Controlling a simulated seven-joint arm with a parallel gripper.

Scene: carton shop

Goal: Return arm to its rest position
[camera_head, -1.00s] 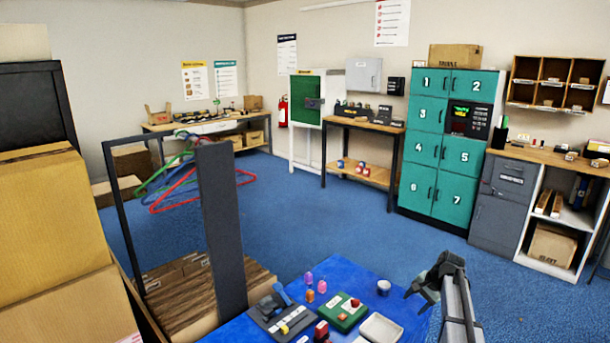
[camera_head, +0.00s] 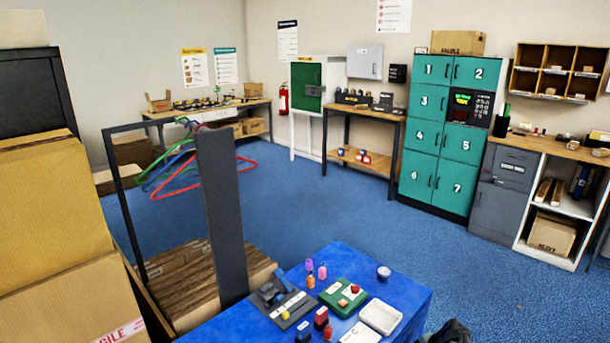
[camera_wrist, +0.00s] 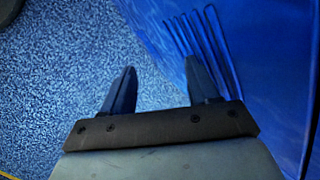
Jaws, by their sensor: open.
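My gripper (camera_wrist: 162,80) is open and empty in the wrist view. Its two dark fingers stand apart over the blue carpet (camera_wrist: 70,70), beside the hanging side of a blue cloth (camera_wrist: 270,60). In the head view only a dark piece of my arm shows at the bottom edge, right of the blue-covered table (camera_head: 408,300); the fingers are out of that view.
The table holds a green block (camera_head: 342,296), a white tray (camera_head: 381,316), a grey board (camera_head: 290,309), a small round cup (camera_head: 384,272) and several small coloured items. A rack with hangers (camera_head: 222,220) and stacked cartons (camera_head: 50,210) stand left. Open carpet lies behind the table.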

